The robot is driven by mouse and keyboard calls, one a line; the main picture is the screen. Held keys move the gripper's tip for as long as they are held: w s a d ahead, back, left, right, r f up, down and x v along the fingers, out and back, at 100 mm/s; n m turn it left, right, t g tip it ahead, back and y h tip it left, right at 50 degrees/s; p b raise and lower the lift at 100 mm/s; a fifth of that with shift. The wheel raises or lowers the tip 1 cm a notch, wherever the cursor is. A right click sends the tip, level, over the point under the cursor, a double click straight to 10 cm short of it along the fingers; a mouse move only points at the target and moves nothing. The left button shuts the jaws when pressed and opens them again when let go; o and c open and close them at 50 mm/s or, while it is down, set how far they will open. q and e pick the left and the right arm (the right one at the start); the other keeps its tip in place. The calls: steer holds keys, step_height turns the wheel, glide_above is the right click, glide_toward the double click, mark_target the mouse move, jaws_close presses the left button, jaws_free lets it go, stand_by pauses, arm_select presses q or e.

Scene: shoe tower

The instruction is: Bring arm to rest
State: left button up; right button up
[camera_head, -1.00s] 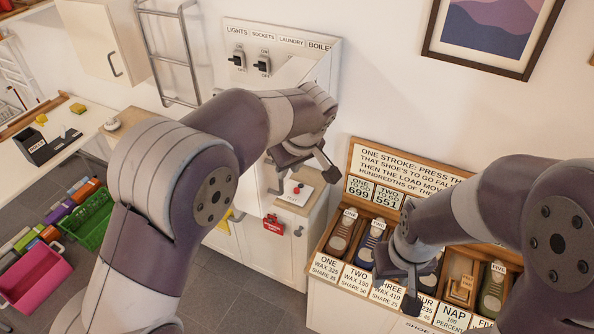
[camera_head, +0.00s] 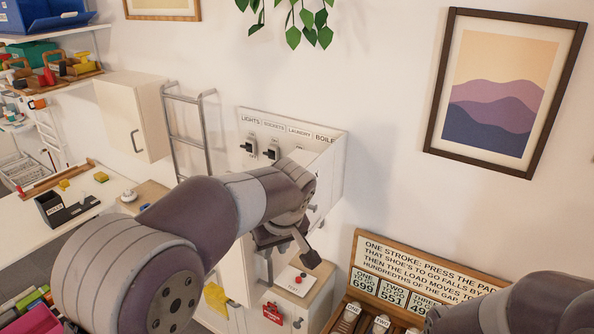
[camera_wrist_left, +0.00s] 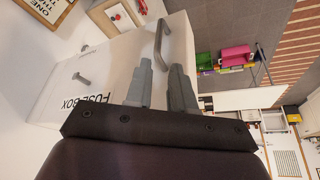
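My left gripper (camera_head: 289,262) hangs in front of the wall panel at mid-picture in the head view, with its two fingers spread apart and nothing between them. In the left wrist view its grey fingers (camera_wrist_left: 161,90) stand apart and empty. Beyond them is a white box (camera_wrist_left: 100,70) lettered FUSE BOX, with a grey handle (camera_wrist_left: 160,45). My right arm enters at the lower right of the head view; its gripper is below the picture edge.
The switch panel (camera_head: 250,120) is on the wall behind my left arm. A white cabinet with a red tag (camera_head: 272,313) stands below my left gripper. The shoe rack sign (camera_head: 430,262) is at lower right. A wall ladder (camera_head: 186,125) and counter (camera_head: 30,225) are at left.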

arm_select(q)
steer(key=s+f+m+h+b, duration=0.1)
steer(key=s+f+m+b, duration=0.4)
steer(key=f, duration=0.6)
steer(key=s+a+f+g+b, duration=0.1)
steer(key=s+a+f+b, duration=0.2)
steer(key=s+f+b, duration=0.2)
steer(key=s+a+f+b, duration=0.4)
steer(key=s+f+b, duration=0.1)
steer(key=f, duration=0.5)
steer(key=s+a+f+g+h+b, duration=0.1)
steer(key=s+a+f+b, duration=0.2)
steer(key=s+f+b, duration=0.2)
step_height(320, 180, down, 3)
steer(key=shift+s+a+r+m+g+b, duration=0.15)
steer(key=shift+a+m+g+b, duration=0.15)
steer(key=shift+m+b, duration=0.1)
arm_select(e)
step_height(320, 180, down, 21)
steer(key=shift+d, duration=0.2)
steer(key=shift+r, duration=0.1)
arm_select(q)
steer(key=shift+d, duration=0.1)
arm_select(e)
steer(key=shift+s, duration=0.1)
